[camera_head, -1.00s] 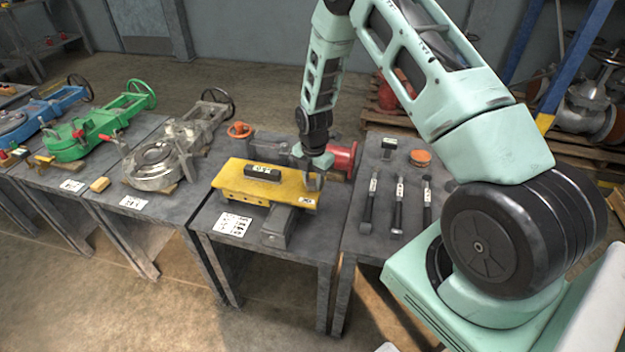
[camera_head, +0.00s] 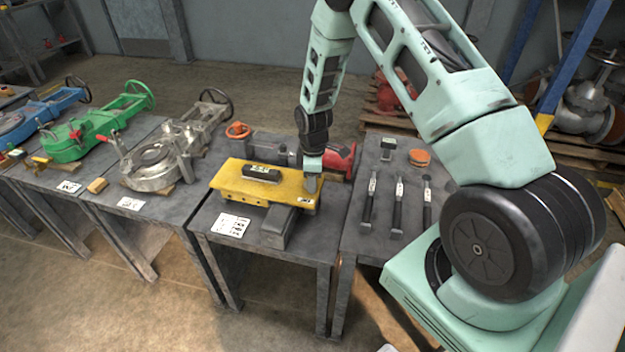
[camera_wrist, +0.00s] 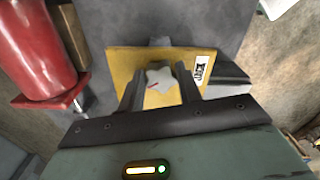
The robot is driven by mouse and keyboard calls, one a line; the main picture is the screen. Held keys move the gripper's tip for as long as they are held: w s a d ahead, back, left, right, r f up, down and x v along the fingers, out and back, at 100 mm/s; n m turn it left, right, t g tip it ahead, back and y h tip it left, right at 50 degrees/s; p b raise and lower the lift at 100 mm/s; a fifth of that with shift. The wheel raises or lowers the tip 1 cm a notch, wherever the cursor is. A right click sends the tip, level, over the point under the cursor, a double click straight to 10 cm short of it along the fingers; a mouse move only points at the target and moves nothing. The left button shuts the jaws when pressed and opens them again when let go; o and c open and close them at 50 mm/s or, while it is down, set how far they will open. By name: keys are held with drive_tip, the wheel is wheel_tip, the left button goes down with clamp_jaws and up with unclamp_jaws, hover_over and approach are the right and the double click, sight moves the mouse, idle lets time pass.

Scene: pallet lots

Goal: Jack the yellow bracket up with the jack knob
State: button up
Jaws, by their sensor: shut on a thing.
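The yellow bracket (camera_head: 228,184) lies level over grey supports on the middle table, with a dark level vial block (camera_head: 262,173) on its top. It also shows in the wrist view (camera_wrist: 124,62). My gripper (camera_head: 312,186) points down at the bracket's right end. In the wrist view my gripper (camera_wrist: 160,88) has its two fingers on either side of the pale, star-shaped jack knob (camera_wrist: 160,79), shut on it. A small red mark shows on the knob. In the head view the knob is hidden behind the fingers.
A red cylinder (camera_head: 341,160) lies close behind my gripper, and it fills the left of the wrist view (camera_wrist: 38,48). Dark-handled tools (camera_head: 398,206) and an orange round piece (camera_head: 419,157) lie on the right table. A white marked card (camera_head: 230,225) lies at the front left.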

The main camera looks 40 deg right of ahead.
drive_tip(key=m, duration=0.5)
drive_tip(key=shift+s+a+f+m, duration=0.1)
drive_tip(key=shift+a+m, duration=0.05)
drive_tip(key=shift+m, duration=0.15)
drive_tip(key=m, duration=0.5)
drive_tip(key=shift+s+a, duration=0.1)
drive_tip(key=m, duration=0.5)
drive_tip(key=shift+a+m, duration=0.1)
drive_tip(key=shift+m, duration=0.3)
drive_tip(key=m, duration=0.5)
drive_tip(key=shift+a+m+p, duration=0.1)
drive_tip(key=shift+m+p, duration=0.2)
drive_tip(key=m+p, duration=0.1)
drive_tip(key=m, duration=0.4)
drive_tip(key=shift+w, duration=0.2)
drive_tip(key=m+p, duration=0.2)
drive_tip(key=m, duration=0.3)
drive_tip(key=shift+w+m, duration=0.1)
drive_tip(key=shift+m, duration=0.3)
drive_tip(key=m+p, duration=0.2)
drive_tip(key=m, duration=0.5)
drive_tip(key=m+p, duration=0.1)
drive_tip(key=m, duration=0.2)
drive_tip(key=shift+w+d, duration=0.1)
drive_tip(key=shift+d, duration=0.1)
drive_tip(key=shift+f+m+p, duration=0.1)
drive_tip(key=shift+m+p, duration=0.2)
